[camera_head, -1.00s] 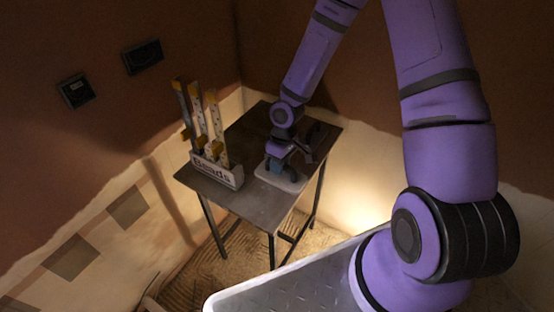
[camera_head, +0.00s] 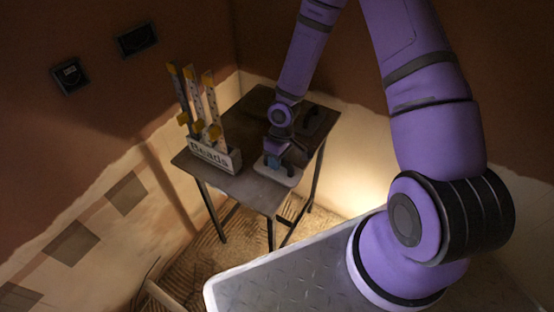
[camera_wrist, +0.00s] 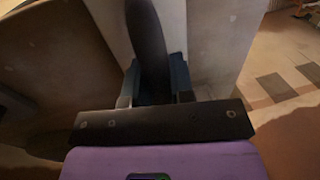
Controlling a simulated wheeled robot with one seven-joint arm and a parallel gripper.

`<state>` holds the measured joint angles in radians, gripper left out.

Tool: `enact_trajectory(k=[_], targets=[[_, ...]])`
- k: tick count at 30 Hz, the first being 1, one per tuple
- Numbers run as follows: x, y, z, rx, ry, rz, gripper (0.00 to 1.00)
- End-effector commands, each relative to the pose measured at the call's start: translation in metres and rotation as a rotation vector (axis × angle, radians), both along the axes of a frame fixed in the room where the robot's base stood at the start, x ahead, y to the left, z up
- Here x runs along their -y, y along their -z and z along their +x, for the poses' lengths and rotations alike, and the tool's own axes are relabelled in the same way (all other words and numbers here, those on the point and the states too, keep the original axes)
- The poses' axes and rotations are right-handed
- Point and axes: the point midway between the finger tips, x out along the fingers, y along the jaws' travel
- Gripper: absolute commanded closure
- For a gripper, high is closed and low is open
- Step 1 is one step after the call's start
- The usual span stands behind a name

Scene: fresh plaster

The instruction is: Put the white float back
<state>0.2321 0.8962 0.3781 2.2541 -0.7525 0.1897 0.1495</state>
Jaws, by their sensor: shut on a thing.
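The white float (camera_head: 268,172) is a pale flat plate near the front right edge of the small dark table (camera_head: 245,190). My gripper (camera_head: 274,158) is above the plate and shut on the float's dark handle. In the wrist view, the two fingers of my gripper (camera_wrist: 155,90) clasp the dark handle, and the float's pale face (camera_wrist: 215,40) shows beyond them. I cannot tell whether the plate touches the tabletop.
A pale box marked "Beads" (camera_head: 213,158) holds several upright yellow-ended strips at the table's left. A dark item (camera_head: 316,122) lies at the back right. Bare tabletop lies between box and float. Walls close in behind the table.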

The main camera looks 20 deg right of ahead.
Motion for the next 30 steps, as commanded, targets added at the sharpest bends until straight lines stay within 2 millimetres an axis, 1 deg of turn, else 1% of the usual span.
enact_trajectory(k=[23, 24, 26, 27, 30], targets=[[0.0, 0.0059, 0.0, 0.0, 0.001, 0.0, 1.0], [0.0, 0.0059, 0.0, 0.0, 0.001, 0.0, 0.71], [0.0, 0.0059, 0.0, 0.0, 0.001, 0.0, 0.57], [0.0, 0.0059, 0.0, 0.0, 0.001, 0.0, 0.48], [0.0, 0.0059, 0.0, 0.0, 0.001, 0.0, 0.48]])
